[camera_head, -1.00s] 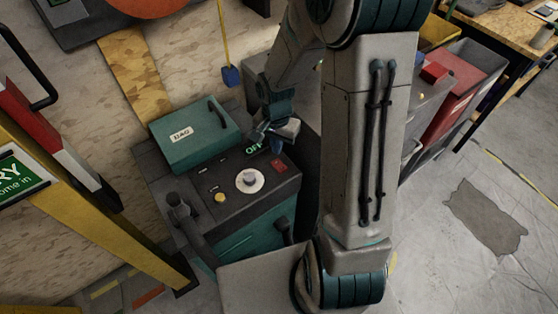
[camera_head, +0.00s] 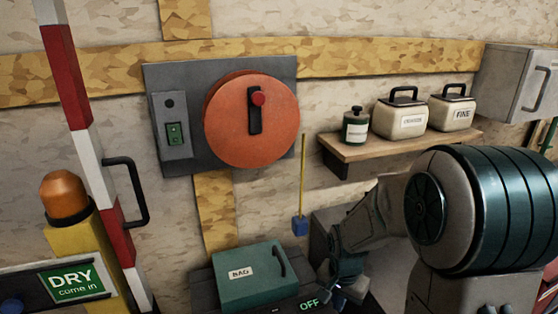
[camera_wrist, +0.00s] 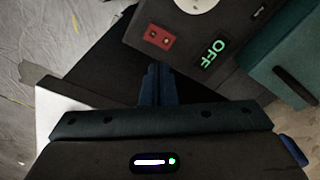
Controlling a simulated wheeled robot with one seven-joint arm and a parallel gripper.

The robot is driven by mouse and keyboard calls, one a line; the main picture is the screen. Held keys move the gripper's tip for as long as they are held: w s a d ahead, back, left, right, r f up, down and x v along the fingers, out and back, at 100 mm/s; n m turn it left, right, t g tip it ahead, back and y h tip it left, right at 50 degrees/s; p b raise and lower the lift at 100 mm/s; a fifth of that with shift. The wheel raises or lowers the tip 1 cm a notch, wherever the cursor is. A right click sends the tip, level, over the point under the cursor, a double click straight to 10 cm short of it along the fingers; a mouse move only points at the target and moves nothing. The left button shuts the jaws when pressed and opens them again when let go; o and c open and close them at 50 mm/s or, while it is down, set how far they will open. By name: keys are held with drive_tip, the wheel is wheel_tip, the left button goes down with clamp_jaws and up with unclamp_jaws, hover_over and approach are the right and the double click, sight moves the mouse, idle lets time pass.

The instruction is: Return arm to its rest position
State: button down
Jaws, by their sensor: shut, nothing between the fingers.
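My gripper (camera_head: 338,287) shows low in the head view, beside the right end of a dark machine that bears a teal box marked BAG (camera_head: 247,275). In the wrist view my gripper (camera_wrist: 157,68) has its dark blue fingers together with nothing between them. Past the fingertips there are the machine's dark top, a red switch (camera_wrist: 158,39) and a green lit OFF sign (camera_wrist: 212,54). The OFF sign also shows in the head view (camera_head: 309,305). My arm reaches in from the lower right of the head view. The machine's lower part is out of the head view.
A round orange disc (camera_head: 252,119) with a red-knobbed lever is on the wall. A shelf (camera_head: 400,146) with a bottle and two canisters is above my arm. A blue block (camera_head: 300,226) hangs on a yellow cord. A red-and-white barrier pole (camera_head: 88,130) stands left.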

drive_tip(key=s+r+n+t, duration=0.2)
drive_tip(key=s+r+n, duration=0.5)
drive_tip(key=s+r, duration=0.6)
drive_tip(key=shift+a+r+t, duration=0.25)
drive_tip(key=shift+r+t, duration=0.05)
drive_tip(key=shift+r, duration=0.45)
drive_tip(key=shift+d, duration=0.1)
